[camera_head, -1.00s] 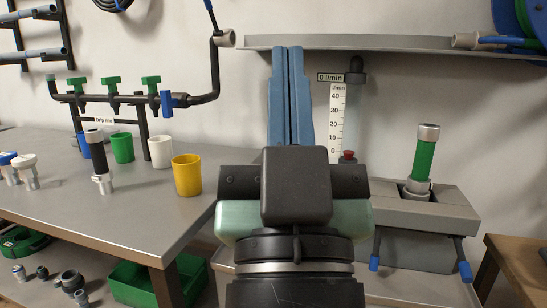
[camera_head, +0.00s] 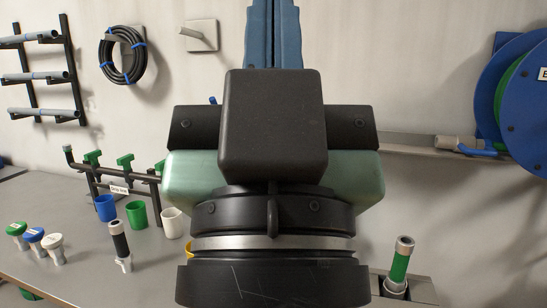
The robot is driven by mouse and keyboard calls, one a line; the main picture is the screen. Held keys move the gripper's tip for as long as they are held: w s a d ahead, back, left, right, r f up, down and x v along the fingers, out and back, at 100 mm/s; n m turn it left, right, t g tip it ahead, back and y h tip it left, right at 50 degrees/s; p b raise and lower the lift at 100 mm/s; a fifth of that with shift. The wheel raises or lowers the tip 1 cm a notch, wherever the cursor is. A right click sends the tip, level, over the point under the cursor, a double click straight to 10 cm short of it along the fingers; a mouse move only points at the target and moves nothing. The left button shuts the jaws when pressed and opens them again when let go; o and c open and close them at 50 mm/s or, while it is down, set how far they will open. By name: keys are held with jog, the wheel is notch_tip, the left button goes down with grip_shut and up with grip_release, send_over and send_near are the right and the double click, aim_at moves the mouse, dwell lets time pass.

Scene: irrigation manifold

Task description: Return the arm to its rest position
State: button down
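My gripper (camera_head: 273,38) is large in the middle of the view, pointing up, with its blue fingers side by side against the wall. The fingertips run out of the top of the picture. The fingers look pressed together with nothing seen between them. My gripper's body hides the right part of the pipe manifold and most of the flow gauge area behind it. It is apart from the table and the things on it.
The grey table (camera_head: 60,262) at left holds a black filter (camera_head: 119,240), several cups including a green cup (camera_head: 136,214), and capped fittings (camera_head: 52,246). The manifold (camera_head: 125,187) stands behind. A green cylinder (camera_head: 399,267) is at lower right, a blue hose reel (camera_head: 515,95) at right.

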notch_tip(320, 180, up, 14)
jog(key=p, duration=1.2)
jog(key=shift+r, duration=0.2)
